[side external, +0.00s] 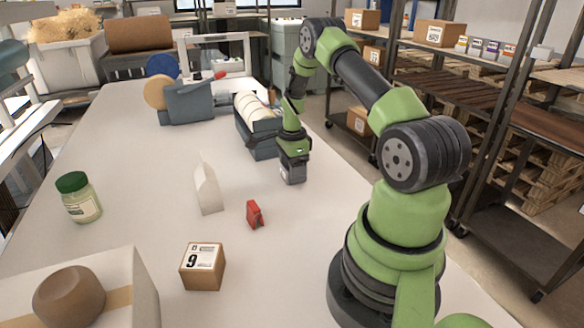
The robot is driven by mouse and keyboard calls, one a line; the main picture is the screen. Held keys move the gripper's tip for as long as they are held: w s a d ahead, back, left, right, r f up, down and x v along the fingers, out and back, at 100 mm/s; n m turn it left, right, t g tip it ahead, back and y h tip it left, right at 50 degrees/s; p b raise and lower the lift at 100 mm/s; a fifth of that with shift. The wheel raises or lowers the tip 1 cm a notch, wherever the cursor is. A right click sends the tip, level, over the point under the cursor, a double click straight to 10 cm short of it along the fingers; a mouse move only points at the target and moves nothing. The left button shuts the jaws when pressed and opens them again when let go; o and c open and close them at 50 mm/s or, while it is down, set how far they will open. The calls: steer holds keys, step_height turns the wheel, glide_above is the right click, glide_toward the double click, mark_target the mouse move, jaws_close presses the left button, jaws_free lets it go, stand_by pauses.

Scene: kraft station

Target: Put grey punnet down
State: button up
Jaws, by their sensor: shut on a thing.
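My gripper (293,157) points down over the right side of the white table (255,285). It is shut on the grey punnet (292,174), which shows as a small grey block under the green wrist. The fingers are small and mostly hidden at this distance. The punnet's lower edge is at or very close to the tabletop; I cannot tell whether it touches. It looks upright.
A blue-grey dispenser with a roll (259,130) stands just behind-left of my gripper. A white carton (207,188), a red object (254,214), a box marked 9 (202,266) and a green-lidded jar (78,198) stand nearer. Clear table surrounds the red object.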

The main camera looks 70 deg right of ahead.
steer(key=shift+f, duration=0.15)
steer(key=o, duration=0.9)
step_height(320, 180, up, 12)
steer(key=w+a+r+n+t, duration=0.2)
steer(key=a+r+n, duration=0.5)
steer(key=a+r, duration=0.35)
steer(key=s+a+r+n+t, duration=0.1)
steer(key=s+a+r+n, duration=0.15)
steer(key=a, duration=0.25)
steer(key=s+a+r+n+t, duration=0.2)
steer(key=a+r+n, duration=0.2)
steer(key=a, duration=0.1)
steer(key=s+a+r+n+t+y, duration=0.1)
steer(key=s+a+n+t+y, duration=0.1)
steer(key=s+a+n, duration=0.6)
steer(key=shift+s+n, duration=0.75)
steer(key=shift+s, duration=0.05)
